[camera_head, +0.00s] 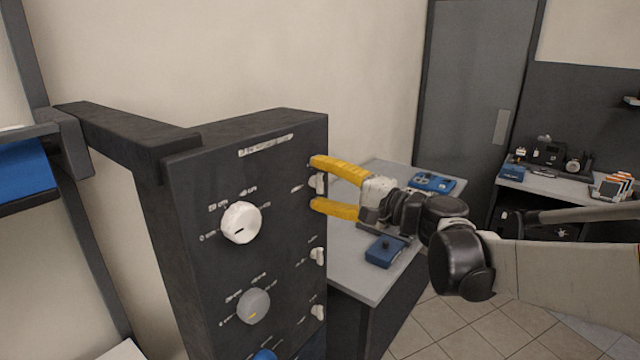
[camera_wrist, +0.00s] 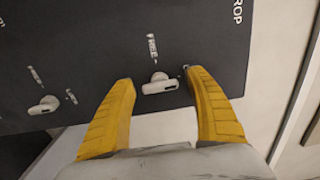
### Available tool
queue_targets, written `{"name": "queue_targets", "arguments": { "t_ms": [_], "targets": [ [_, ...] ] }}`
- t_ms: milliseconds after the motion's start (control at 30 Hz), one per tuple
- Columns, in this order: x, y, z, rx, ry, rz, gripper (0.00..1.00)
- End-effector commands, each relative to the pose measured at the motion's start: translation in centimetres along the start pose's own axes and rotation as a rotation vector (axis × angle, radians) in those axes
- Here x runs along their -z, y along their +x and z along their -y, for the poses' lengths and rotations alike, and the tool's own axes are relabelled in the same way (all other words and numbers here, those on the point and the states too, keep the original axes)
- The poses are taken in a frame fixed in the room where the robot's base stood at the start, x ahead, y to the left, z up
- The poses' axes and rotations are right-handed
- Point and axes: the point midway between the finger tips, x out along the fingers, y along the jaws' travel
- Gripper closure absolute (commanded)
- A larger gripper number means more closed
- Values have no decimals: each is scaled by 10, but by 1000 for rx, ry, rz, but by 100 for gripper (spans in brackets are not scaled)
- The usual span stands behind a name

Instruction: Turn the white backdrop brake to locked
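A tall dark control panel (camera_head: 200,290) carries a white round knob (camera_head: 241,222) at the top. To the right of that knob, near the panel's edge, is the small white top brake lever (camera_head: 318,184), level with the white knob's row. My gripper (camera_head: 315,186) is open, with one yellow finger above and one below this lever. In the wrist view the lever (camera_wrist: 160,84) sits between the two open fingertips (camera_wrist: 159,76), apart from both. I cannot tell which setting the lever points to.
Lower on the panel are a grey knob (camera_head: 254,306), a blue knob (camera_head: 264,355) and two more small levers (camera_head: 317,256) (camera_head: 317,312). A neighbouring lever (camera_wrist: 44,105) shows in the wrist view. A table (camera_head: 365,280) with blue boxes stands behind my gripper.

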Motion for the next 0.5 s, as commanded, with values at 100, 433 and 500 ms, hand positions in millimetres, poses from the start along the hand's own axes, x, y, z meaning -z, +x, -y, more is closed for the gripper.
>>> {"name": "queue_targets", "arguments": {
  "t_ms": [100, 433, 500],
  "targets": [
    [0, 0, 0, 0, 0, 0, 35],
    [1, -31, 0, 0, -1, -3, 35],
    [2, -47, 0, 0, -1, -5, 35]
  ]
}}
